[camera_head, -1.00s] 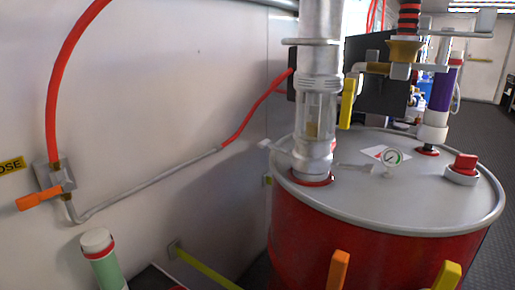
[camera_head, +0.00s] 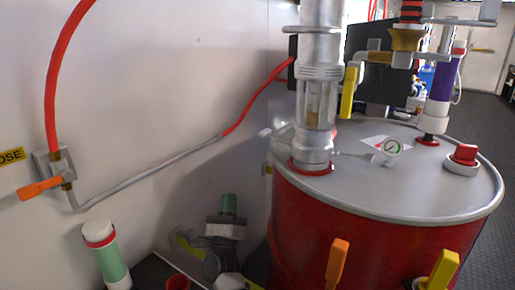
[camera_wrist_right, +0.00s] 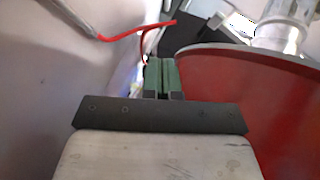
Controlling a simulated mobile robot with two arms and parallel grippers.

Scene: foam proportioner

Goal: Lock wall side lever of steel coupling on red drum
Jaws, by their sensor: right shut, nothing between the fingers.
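The steel coupling (camera_head: 313,155) stands upright on the top of the red drum (camera_head: 385,185), near the drum's wall side. Its wall side lever (camera_head: 266,132) sticks out toward the wall, past the drum rim, with a pale tip. The other lever (camera_head: 350,154) sticks out to the right. My right gripper (camera_head: 228,203), with green fingers, is shut and empty, in the gap between wall and drum, below the lever and apart from it. In the right wrist view the green fingers (camera_wrist_right: 162,75) are together, left of the drum (camera_wrist_right: 235,95); the coupling base (camera_wrist_right: 280,35) shows at top right.
A red hose and grey pipe (camera_head: 150,177) run along the wall, with an orange-handled valve (camera_head: 45,187) at left. A green cylinder (camera_head: 107,255) stands at bottom left. Orange (camera_head: 337,264) and yellow (camera_head: 441,269) handles rise before the drum.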

